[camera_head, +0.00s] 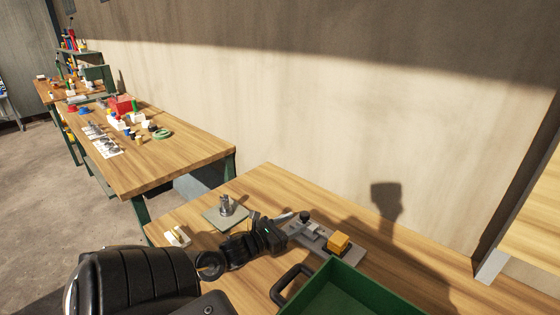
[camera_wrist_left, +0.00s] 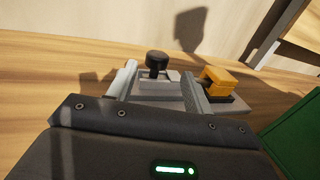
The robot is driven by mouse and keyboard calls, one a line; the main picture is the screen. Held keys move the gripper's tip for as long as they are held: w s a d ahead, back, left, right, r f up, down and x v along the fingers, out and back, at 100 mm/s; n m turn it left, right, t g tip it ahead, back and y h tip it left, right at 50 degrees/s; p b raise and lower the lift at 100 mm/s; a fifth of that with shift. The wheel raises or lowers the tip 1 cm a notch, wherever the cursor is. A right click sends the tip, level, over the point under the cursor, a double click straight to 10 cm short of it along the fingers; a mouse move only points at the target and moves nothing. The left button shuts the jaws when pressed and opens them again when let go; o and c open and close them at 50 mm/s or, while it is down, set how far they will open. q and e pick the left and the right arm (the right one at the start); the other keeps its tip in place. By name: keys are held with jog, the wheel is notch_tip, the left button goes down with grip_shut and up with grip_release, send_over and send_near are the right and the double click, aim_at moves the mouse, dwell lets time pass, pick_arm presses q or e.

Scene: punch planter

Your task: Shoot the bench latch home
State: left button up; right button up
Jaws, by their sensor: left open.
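The bench latch is a grey metal fitting (camera_head: 314,233) on the wooden bench, with a black knob (camera_head: 305,216) on its bolt and a yellow-orange block (camera_head: 338,242) at its right end. In the left wrist view the black knob (camera_wrist_left: 157,62) stands upright and the orange block (camera_wrist_left: 221,80) lies to its right. My left gripper (camera_head: 291,223) is open at the left end of the latch. In the wrist view its fingers lie either side of the knob; I cannot tell whether either touches it. My right gripper is not in view.
A green crate (camera_head: 287,307) with a dark handle stands close in front of the latch. A metal part on a green mat (camera_head: 211,219) and a small white item (camera_head: 177,237) lie to the left. The wall is behind. Another cluttered bench (camera_head: 180,160) stands farther left.

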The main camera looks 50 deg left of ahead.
pick_arm(q)
jog(key=shift+s+a, duration=0.1)
jog(key=shift+s, duration=2.5)
